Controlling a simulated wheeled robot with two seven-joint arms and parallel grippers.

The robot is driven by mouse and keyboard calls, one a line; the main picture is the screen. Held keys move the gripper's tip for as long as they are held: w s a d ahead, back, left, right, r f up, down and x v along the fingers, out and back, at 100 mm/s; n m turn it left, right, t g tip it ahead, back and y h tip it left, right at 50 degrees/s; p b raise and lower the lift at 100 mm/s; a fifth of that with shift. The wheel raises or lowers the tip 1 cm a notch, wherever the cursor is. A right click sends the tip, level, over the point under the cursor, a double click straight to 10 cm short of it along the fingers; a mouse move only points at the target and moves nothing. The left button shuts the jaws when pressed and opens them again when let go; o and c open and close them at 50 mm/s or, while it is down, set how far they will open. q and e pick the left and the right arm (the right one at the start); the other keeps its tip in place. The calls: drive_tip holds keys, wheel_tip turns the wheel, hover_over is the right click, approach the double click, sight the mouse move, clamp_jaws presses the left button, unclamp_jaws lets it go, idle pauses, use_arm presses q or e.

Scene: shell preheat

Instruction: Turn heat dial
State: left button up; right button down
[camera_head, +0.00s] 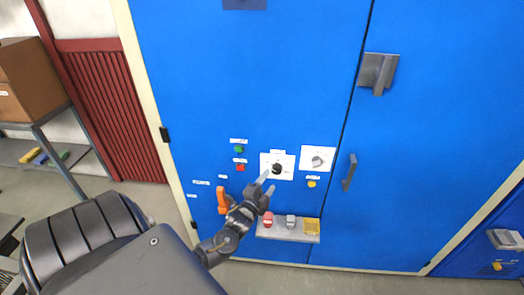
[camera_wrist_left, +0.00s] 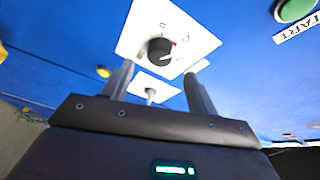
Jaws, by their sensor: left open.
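A black heat dial (camera_head: 277,169) sits on a white plate on the blue cabinet front. My right gripper is not in view.
An orange handle (camera_head: 222,200) is left of my left gripper. Green (camera_head: 239,149) and red (camera_head: 240,168) buttons are above it. A small grey shelf (camera_head: 275,233) below holds red, grey and yellow items. A grey door handle (camera_head: 349,172) is to the right.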

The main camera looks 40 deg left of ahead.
use_arm(q)
drive_tip(key=b+v, duration=0.1)
drive_tip(key=v, duration=0.4)
drive_tip(key=shift+s, duration=0.15)
idle(0.3)
drive_tip(key=s+d+f+n+g+h, duration=0.1)
drive_tip(key=s+f+n+g, duration=0.35)
drive_tip(key=f, duration=1.15)
drive_tip(key=s+d+f+n+g+h, duration=0.15)
drive_tip(key=s+f+g, duration=0.5)
drive_tip(key=f, duration=0.95)
drive_tip(key=s+d+f+n+g+b, duration=0.1)
drive_tip(key=s+d+f, duration=0.3)
drive_tip(key=s, duration=0.6)
drive_tip(key=s+d+f+n+g+h+b, duration=0.1)
drive_tip(key=s+d+f+g, duration=0.2)
drive_tip(key=s+d+f, duration=0.2)
drive_tip(key=s+d+f+n+g+h+b, duration=0.1)
drive_tip(key=s+d+f, duration=0.3)
drive_tip(key=s+f, duration=0.5)
drive_tip(key=shift+s+d+g, duration=0.35)
drive_tip(key=shift+s+g, duration=0.25)
drive_tip(key=shift+s, duration=3)
